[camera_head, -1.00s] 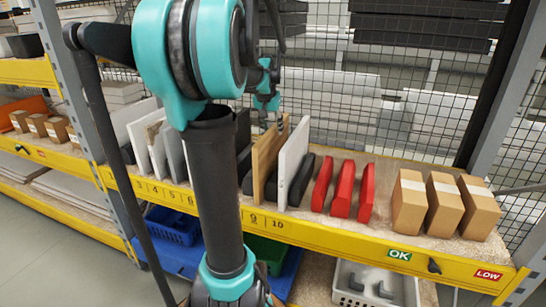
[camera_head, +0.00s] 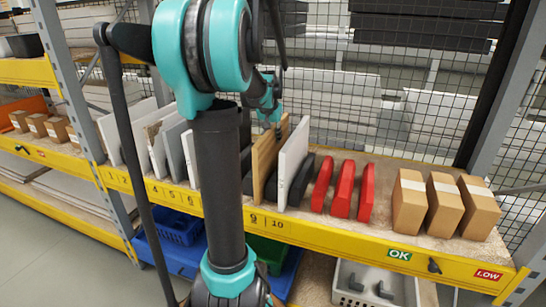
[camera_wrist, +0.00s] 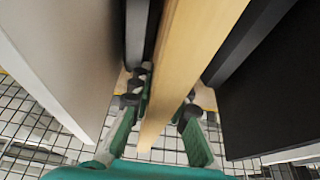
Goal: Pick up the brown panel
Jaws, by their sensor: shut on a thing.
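The brown panel (camera_head: 264,166) stands upright on the shelf at slots 9 and 10, just left of a white panel (camera_head: 293,160). My gripper (camera_head: 277,128) is at its upper back edge. In the wrist view the brown panel (camera_wrist: 190,60) runs between the two green fingers, and my gripper (camera_wrist: 159,106) is shut on it. The panel's lower edge seems to be at the shelf; I cannot tell whether it is lifted.
In the wrist view a pale panel (camera_wrist: 65,65) stands close on the left and a black panel (camera_wrist: 265,105) on the right. Red holders (camera_head: 343,190) and cardboard boxes (camera_head: 443,205) stand further right. Wire mesh (camera_head: 420,120) closes the back.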

